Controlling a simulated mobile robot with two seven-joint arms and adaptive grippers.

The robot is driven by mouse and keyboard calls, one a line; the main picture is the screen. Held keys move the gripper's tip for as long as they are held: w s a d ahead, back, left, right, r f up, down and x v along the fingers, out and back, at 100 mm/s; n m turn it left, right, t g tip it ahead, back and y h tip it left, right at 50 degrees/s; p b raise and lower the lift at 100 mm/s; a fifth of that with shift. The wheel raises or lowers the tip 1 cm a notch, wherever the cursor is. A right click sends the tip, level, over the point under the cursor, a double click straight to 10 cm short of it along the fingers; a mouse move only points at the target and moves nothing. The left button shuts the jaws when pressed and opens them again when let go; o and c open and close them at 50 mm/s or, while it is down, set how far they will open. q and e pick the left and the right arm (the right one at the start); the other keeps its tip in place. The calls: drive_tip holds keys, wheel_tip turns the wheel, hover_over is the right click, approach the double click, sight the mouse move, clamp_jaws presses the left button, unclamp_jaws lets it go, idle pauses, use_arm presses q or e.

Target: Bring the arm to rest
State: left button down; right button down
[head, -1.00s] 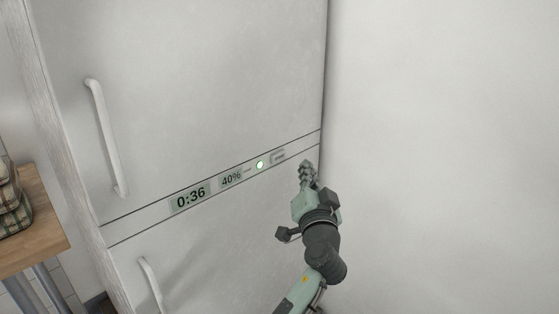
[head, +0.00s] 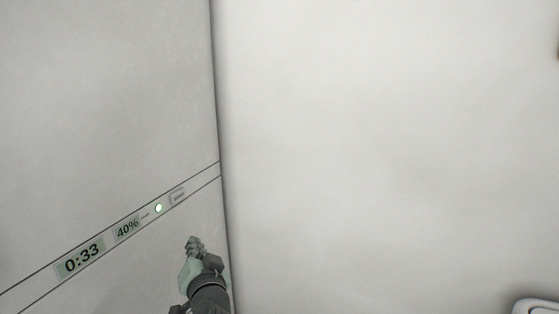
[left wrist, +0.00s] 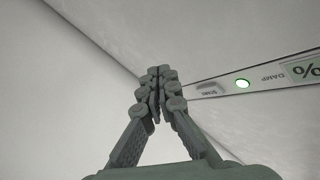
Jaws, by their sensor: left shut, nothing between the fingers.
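My left gripper (head: 194,246) is low in the head view, in front of the white appliance (head: 110,110), just below its control strip. In the left wrist view the left gripper's fingers (left wrist: 158,75) meet at their tips, shut with nothing between them. A gap between fingertips and appliance cannot be judged. My right gripper is not in view.
A plain white wall (head: 400,130) fills the right of the head view, beside the appliance's edge. A white object with a reddish line (head: 540,306) is cut off at the lower right corner. The space before the wall looks clear.

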use_arm(q)
drive_tip(key=s+a+f+g+h+p, duration=0.1)
drive_tip(key=s+a+f+g, duration=0.15)
drive_tip(key=s+f, duration=0.45)
drive_tip(key=s+a+f+g+h+p, duration=0.15)
drive_tip(key=s+f+g, duration=0.3)
drive_tip(key=f, duration=0.45)
drive_tip(key=s+f+g+h, duration=0.1)
drive_tip(key=s+f, duration=0.2)
drive_tip(key=s, duration=0.3)
drive_tip(key=s+a+f+g+h+p, duration=0.1)
drive_tip(key=s+f+g, duration=0.1)
drive_tip(key=s+f, duration=0.2)
drive_tip(key=s+f+g+h+p, duration=0.1)
drive_tip(key=s+f+g, duration=0.1)
drive_tip(key=s, duration=0.8)
drive_tip(key=shift+s+a+f, duration=0.2)
drive_tip(key=shift+s+f, duration=0.05)
drive_tip(key=shift+f, duration=0.4)
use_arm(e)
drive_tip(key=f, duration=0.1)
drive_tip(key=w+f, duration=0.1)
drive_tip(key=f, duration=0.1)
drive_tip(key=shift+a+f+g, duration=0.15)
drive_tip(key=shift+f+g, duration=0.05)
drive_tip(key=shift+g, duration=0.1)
use_arm(q)
drive_tip(key=shift+h, duration=0.25)
